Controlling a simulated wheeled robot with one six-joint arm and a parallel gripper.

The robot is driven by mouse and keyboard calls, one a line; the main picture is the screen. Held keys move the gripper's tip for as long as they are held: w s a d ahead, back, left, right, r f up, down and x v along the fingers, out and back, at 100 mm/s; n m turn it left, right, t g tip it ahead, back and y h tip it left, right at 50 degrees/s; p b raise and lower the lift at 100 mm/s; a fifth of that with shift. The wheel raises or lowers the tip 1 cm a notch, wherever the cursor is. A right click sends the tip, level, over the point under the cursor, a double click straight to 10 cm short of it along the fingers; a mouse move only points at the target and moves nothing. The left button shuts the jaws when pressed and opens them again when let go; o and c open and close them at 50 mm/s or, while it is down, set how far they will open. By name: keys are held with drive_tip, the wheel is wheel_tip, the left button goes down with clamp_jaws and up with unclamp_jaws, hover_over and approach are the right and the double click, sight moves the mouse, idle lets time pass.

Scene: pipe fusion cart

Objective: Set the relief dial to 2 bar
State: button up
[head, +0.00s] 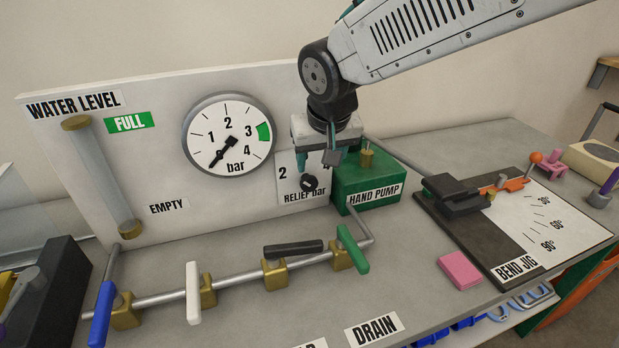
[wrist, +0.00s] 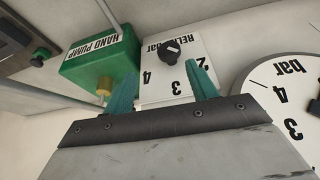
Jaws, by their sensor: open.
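The relief dial is a small black knob (head: 309,183) on a white plate (head: 287,187) marked "RELIEF bar", low on the panel right of the big gauge. In the wrist view the knob (wrist: 171,50) appears upside down, with numbers 2, 3 and 4 around it. I cannot tell exactly which number it points at. My gripper (head: 318,168) hangs in front of the plate, hiding part of its scale. In the wrist view its teal fingers (wrist: 162,90) are apart and empty, and the knob shows beyond their tips.
A green hand pump box (head: 365,180) with a brass fitting stands just right of the dial. The big gauge (head: 228,135) is on its left, its needle pointing lower left. Pipes with coloured valve handles run below in front. A bend jig (head: 470,225) and pink block (head: 460,271) lie right.

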sight(309, 179)
drive_tip(key=shift+n+y, duration=0.3)
drive_tip(key=shift+n, duration=0.1)
drive_tip(key=x, duration=0.5)
drive_tip(key=a+x, duration=0.1)
drive_tip(key=x, duration=0.2)
drive_tip(key=c, duration=1)
drive_tip(key=shift+s+a, duration=0.1)
